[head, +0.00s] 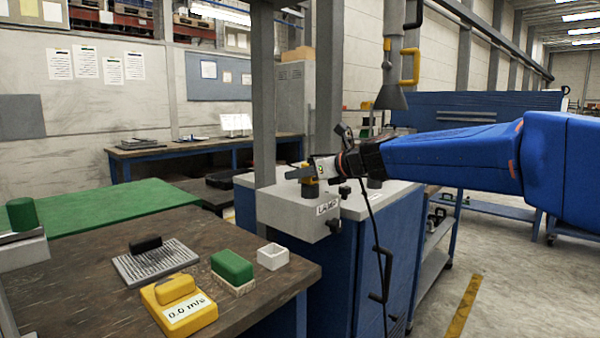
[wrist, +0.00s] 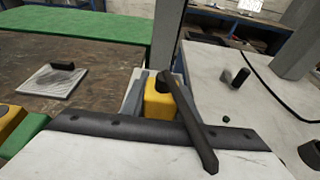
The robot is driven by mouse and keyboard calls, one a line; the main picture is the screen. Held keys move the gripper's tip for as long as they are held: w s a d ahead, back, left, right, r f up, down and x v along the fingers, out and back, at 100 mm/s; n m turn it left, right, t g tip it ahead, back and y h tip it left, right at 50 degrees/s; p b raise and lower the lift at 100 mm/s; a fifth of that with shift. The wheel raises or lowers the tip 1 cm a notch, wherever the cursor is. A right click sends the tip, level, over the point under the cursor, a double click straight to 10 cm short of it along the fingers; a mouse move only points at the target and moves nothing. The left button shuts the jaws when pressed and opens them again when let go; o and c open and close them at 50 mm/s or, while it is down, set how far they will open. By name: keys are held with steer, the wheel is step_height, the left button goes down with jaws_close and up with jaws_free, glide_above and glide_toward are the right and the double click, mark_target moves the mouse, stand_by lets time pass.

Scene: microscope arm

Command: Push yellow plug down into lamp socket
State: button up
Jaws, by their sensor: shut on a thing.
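My gripper (head: 303,173) reaches in from the right and is shut on the plug. In the wrist view the yellow plug (wrist: 158,104) shows just beyond the gripper's front edge, with a grey finger along its left side. A dark bar crosses its right side. The lamp socket is hidden under the plug, so I cannot tell how deep the plug sits.
A grey post (head: 264,95) rises close behind the lamp box. A wooden bench (head: 80,280) at the left holds a yellow meter (head: 179,304), a green block (head: 232,267) and a small white box (head: 272,256). A dark cable (head: 375,240) hangs below my arm.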

steer(key=o, duration=1.2)
steer(key=v, duration=1.7)
steer(key=shift+s+d, duration=0.1)
steer(key=shift+s, duration=0.05)
